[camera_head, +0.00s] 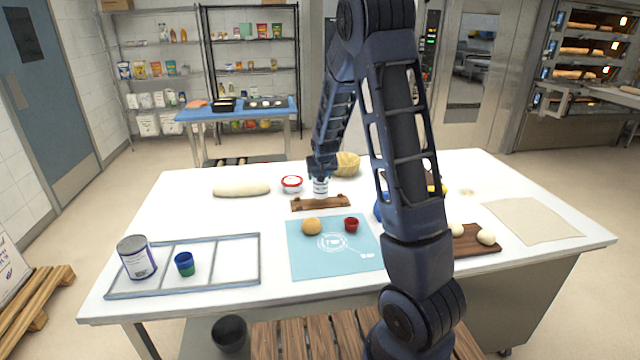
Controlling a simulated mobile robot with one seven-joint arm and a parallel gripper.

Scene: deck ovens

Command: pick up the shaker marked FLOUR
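A small white shaker (320,187) with a dark marking stands out just behind a wooden rack (320,203) near the middle of the white table. The marking is too small to read, so I cannot tell if it says FLOUR. My gripper (319,178) points down directly over this shaker, and its fingers are at the shaker's top. The fingers are too small and dark to show whether they are closed on it. I cannot tell whether the shaker rests on the table or hangs slightly above it. My arm hides part of the table to the right.
A red-rimmed white tub (292,184) and dough roll (241,189) lie left of the shaker; a tan round loaf (346,164) is behind right. A blue mat (305,262) with a bun and red cup is in front. A framed tray (210,288) holds a can and cup.

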